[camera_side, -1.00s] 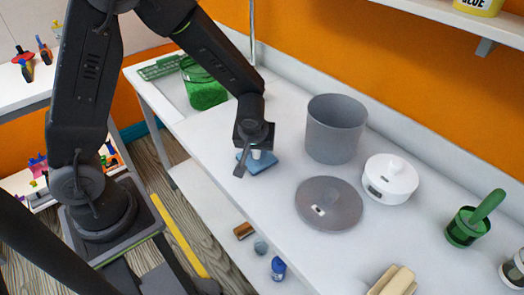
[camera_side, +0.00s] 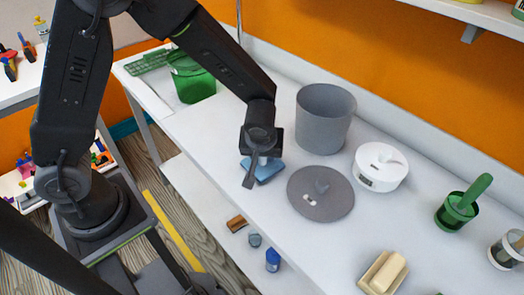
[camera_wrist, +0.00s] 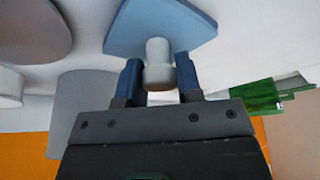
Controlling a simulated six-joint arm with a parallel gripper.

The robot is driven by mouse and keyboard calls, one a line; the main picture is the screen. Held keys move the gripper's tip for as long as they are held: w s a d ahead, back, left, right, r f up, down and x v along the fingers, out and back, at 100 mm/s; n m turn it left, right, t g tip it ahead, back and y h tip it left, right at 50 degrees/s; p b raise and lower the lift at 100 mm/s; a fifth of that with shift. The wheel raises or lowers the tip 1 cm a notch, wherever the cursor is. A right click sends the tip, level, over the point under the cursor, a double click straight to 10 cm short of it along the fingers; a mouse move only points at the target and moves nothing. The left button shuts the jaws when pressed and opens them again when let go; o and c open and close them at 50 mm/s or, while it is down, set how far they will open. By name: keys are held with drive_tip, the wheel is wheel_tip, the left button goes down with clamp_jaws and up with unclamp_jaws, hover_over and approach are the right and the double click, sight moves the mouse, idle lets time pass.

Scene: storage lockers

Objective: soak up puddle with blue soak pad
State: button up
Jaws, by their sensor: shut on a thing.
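The blue soak pad (camera_side: 270,172) shows over the white bench in the side view, near the front edge and left of a grey round lid. In the wrist view the pad (camera_wrist: 165,22) is a flat blue plate with a pale knob (camera_wrist: 158,68). My gripper (camera_wrist: 158,62) is shut on this knob, one finger on each side. In the side view my gripper (camera_side: 258,157) hides part of the pad. The pad looks tilted there; whether it touches the bench I cannot tell. I cannot make out a puddle in either view.
The grey lid (camera_side: 308,202) lies right of the pad, with an open grey pot (camera_side: 324,120) behind. A white round device (camera_side: 381,166), green cup (camera_side: 455,214) and cream block (camera_side: 384,272) stand farther right. A green bin (camera_side: 192,82) stands back left.

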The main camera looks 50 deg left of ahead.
drive_tip(key=shift+a, duration=1.2)
drive_tip(key=shift+w+a+r, duration=0.1)
drive_tip(key=shift+a+r, duration=0.05)
drive_tip(key=shift+r, duration=0.05)
wheel_tip(320, 180, up, 6)
drive_tip(key=shift+r, duration=0.15)
